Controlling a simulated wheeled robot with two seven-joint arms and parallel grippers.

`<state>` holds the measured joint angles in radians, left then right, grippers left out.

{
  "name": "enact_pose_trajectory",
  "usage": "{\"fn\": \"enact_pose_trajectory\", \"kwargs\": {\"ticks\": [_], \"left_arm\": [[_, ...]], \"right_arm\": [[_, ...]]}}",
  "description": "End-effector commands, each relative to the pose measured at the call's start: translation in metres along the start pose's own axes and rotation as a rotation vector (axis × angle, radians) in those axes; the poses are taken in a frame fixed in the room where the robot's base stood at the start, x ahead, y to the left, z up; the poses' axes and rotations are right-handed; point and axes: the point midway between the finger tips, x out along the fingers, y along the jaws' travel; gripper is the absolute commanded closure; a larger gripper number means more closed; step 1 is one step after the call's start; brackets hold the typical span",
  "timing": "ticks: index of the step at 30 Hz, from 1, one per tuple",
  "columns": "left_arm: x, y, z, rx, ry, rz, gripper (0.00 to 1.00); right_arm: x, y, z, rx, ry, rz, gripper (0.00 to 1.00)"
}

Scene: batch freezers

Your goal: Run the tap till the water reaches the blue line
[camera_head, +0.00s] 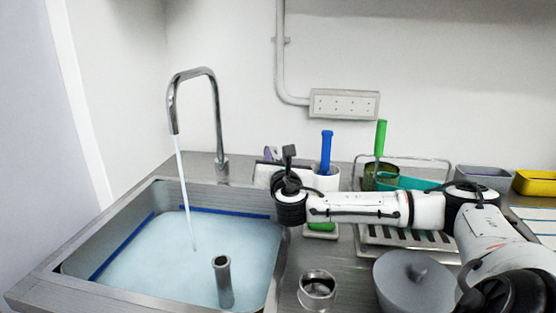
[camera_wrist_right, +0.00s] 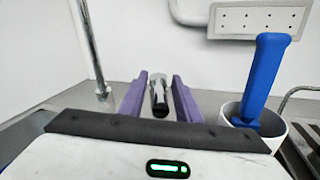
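The tap (camera_head: 193,78) runs a thin stream of water (camera_head: 183,185) into the steel sink (camera_head: 95,243). Pale blue water (camera_head: 180,260) covers the basin. Its surface lies just below the blue line (camera_head: 225,213) on the back and left walls; the gap looks small. My right gripper (camera_head: 270,154) is behind the sink's right end, largely hidden by its own wrist. In the right wrist view its purple fingers (camera_wrist_right: 160,98) are apart, on either side of a dark-tipped chrome lever (camera_wrist_right: 159,92), with narrow gaps visible. My left gripper is out of view.
A grey standpipe (camera_head: 223,280) rises from the water. Right of the sink are a steel cup (camera_head: 317,288), a lidded grey pot (camera_head: 414,284), a white holder with a blue-handled tool (camera_head: 326,150) and a drying rack (camera_head: 400,236). My right arm spans above the rack.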

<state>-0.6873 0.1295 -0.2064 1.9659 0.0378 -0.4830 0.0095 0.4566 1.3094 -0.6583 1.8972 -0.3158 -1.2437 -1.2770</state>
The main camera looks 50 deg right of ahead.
Motion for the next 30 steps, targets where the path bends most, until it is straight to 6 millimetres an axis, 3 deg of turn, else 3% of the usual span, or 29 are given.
{"fn": "enact_pose_trajectory", "kwargs": {"ticks": [15,21,30], "left_arm": [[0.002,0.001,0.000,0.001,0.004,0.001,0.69],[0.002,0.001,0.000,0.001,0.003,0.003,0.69],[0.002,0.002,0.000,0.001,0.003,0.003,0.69]], "right_arm": [[-0.087,0.000,-0.002,-0.001,0.003,0.002,0.69],[-0.100,0.000,-0.001,-0.001,0.001,0.000,0.69],[-0.100,0.000,0.000,-0.001,0.001,0.000,0.69]]}}
